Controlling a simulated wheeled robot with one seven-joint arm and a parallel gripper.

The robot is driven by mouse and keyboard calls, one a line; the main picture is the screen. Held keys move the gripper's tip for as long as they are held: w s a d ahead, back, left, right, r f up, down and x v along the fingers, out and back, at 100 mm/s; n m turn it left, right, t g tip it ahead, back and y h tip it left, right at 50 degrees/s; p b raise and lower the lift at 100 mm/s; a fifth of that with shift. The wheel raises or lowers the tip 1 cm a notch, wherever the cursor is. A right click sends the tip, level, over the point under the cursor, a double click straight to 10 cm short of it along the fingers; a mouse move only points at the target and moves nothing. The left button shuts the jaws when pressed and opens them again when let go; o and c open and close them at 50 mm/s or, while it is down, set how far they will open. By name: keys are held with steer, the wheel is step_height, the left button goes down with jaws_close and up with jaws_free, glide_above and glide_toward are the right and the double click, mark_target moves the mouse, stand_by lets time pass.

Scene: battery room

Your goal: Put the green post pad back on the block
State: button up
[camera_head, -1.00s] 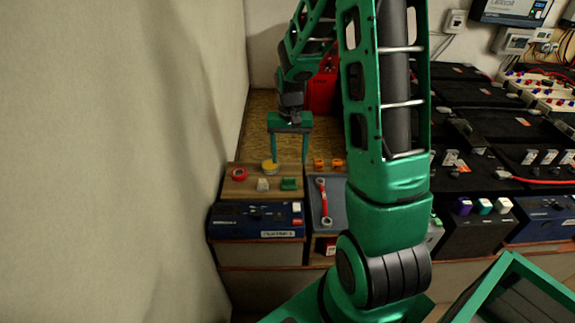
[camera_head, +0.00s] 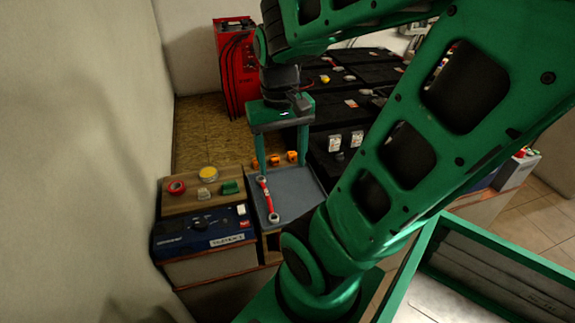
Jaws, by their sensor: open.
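A small green pad (camera_head: 230,187) lies on the right part of a wooden board (camera_head: 178,207) at the left. It looks like the green post pad. My gripper (camera_head: 280,163) is open and empty, fingers pointing down. In the picture it is over the far part of the grey tray, right of and beyond the green pad, apart from it. Black battery blocks (camera_head: 345,110) stand behind and to the right. I cannot tell which one is the pad's block; my arm hides much of that side.
The board also holds a red ring (camera_head: 176,187), a yellow round item (camera_head: 208,173) and a pale pad (camera_head: 204,194). A red cabinet (camera_head: 232,70) stands behind.

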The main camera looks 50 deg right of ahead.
steer(key=s, duration=0.2)
steer(key=s+a, duration=0.1)
steer(key=shift+s, duration=0.35)
steer(key=shift+w+f, duration=0.2)
steer(key=shift+w, duration=0.45)
stand_by(0.6)
